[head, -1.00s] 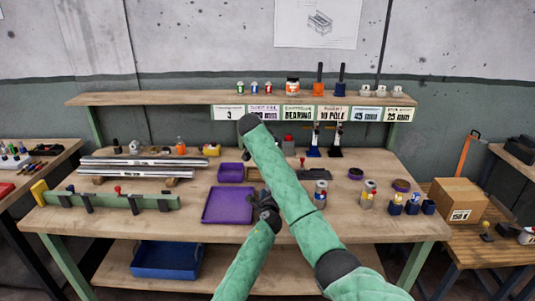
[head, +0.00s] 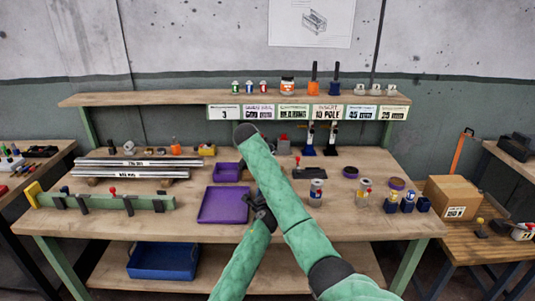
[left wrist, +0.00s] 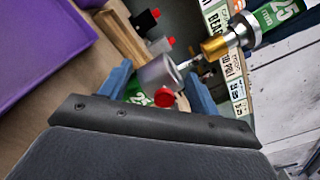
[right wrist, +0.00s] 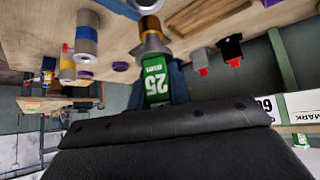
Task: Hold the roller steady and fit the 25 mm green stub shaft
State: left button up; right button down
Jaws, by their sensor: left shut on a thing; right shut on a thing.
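In the left wrist view my left gripper (left wrist: 160,80) is shut on the grey roller (left wrist: 152,74), whose open end points toward the stub shaft. The green stub shaft (left wrist: 276,14), marked 25, has a brass collar and a thin silver tip close to the roller's end. Contact between them cannot be told. In the right wrist view my right gripper (right wrist: 157,82) is shut on the shaft's green body (right wrist: 156,84), its brass collar pointing away. In the head view my arms cross over the bench and hide both gripper tips and the held parts.
The bench (head: 330,225) carries a purple tray (head: 223,206), long silver rollers (head: 130,174) at left, and cans and blue holders at right. A labelled shelf (head: 160,99) runs behind. Red-tipped tools (right wrist: 203,70) show near the shaft in the right wrist view.

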jog(key=shift+f, duration=1.2)
jog(key=shift+w+d+f, duration=0.1)
jog(key=shift+d+f, duration=0.05)
jog(key=shift+f, duration=2.1)
dwell(1.2)
jog(key=shift+r, duration=0.2)
jog(key=shift+r, duration=1.5)
jog(key=shift+f, duration=0.5)
dwell(1.1)
